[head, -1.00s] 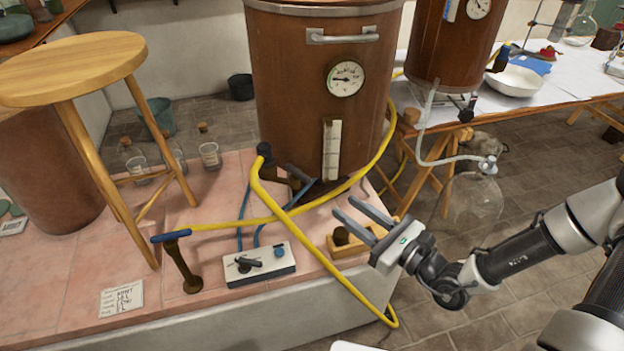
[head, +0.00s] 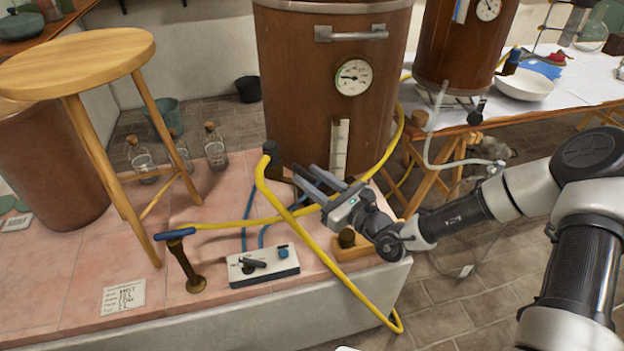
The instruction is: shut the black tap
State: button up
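The large copper vessel (head: 305,110) stands on the pink tiled platform. At its base, a tap with a dark lever is mostly hidden behind my gripper; I cannot tell which way its lever points. A black fitting (head: 272,150) joins the yellow hose beside it. My gripper (head: 303,175) is at the vessel's base with its fingers apart, pointing up and left at this tap. I cannot tell whether they touch the lever. A white box (head: 275,275) in front carries a black lever (head: 253,264) and a blue knob (head: 283,252).
The yellow hose (head: 325,252) crosses under my gripper and hangs over the platform edge. A blue-handled brass post (head: 185,262) stands at front left. A second vessel (head: 450,45) is behind right.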

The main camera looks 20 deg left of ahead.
grip_shut()
jog(key=shift+w+d, duration=0.1)
jog(key=shift+w+d+f+n+g+y+b, duration=0.15)
jog(key=shift+w+n+g+y, duration=0.25)
jog(key=shift+n+g, duration=0.75)
jog(key=shift+w+r+n+g+y+b, duration=0.15)
jog(key=shift+n+g+y, duration=0.45)
jog(key=shift+g, duration=0.9)
jog(key=shift+w+d+f+n+g+y+b, duration=0.1)
jog(key=shift+w+n+g+y, duration=0.25)
jog(key=shift+n+g, duration=0.85)
jog(key=shift+g, duration=0.25)
